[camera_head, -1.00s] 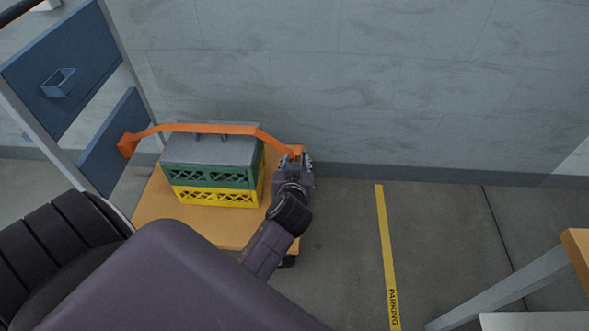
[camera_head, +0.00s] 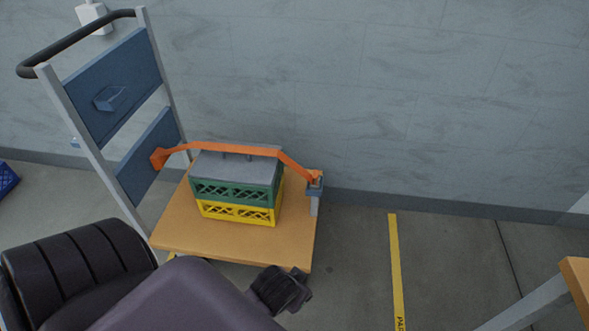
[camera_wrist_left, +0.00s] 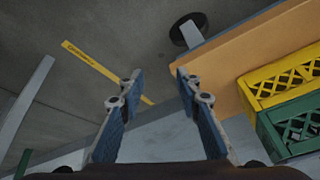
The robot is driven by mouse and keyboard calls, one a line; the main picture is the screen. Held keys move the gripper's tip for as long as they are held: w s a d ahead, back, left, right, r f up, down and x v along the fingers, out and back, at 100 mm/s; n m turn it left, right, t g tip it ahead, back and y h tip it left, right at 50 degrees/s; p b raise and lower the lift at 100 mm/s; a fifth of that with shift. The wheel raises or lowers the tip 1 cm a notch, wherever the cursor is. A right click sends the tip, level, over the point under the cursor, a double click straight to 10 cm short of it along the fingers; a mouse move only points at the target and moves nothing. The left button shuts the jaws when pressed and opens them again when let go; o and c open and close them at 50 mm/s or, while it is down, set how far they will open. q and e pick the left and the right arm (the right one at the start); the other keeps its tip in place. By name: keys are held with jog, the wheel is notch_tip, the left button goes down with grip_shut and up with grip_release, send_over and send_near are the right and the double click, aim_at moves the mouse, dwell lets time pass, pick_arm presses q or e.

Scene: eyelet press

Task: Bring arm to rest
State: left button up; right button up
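My left gripper (camera_head: 299,288) is in front of the trolley's near right corner in the head view, apart from the strap. In the left wrist view its two fingers (camera_wrist_left: 158,82) are spread with nothing between them. The orange strap (camera_head: 230,149) runs from the trolley's blue lower panel (camera_head: 148,160) over the grey lid (camera_head: 234,168) to a fitting (camera_head: 315,187) at the deck's right edge. Under the lid, a green crate (camera_head: 235,193) sits on a yellow crate (camera_head: 237,213). My right gripper is not in view.
The trolley's wooden deck (camera_head: 200,236) is beside my left gripper; its edge also shows in the left wrist view (camera_wrist_left: 225,68). A yellow floor line (camera_head: 397,265) lies to the right, with clear floor between. A table corner (camera_head: 576,280) stands at the far right.

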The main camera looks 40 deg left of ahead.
pick_arm(q)
jog(key=s+d+f+m+g+h, duration=0.1)
jog(key=s+d, duration=0.2)
jog(key=s, duration=0.3)
jog(key=shift+d+f+m+g, duration=0.25)
jog(key=shift+m+g, duration=0.15)
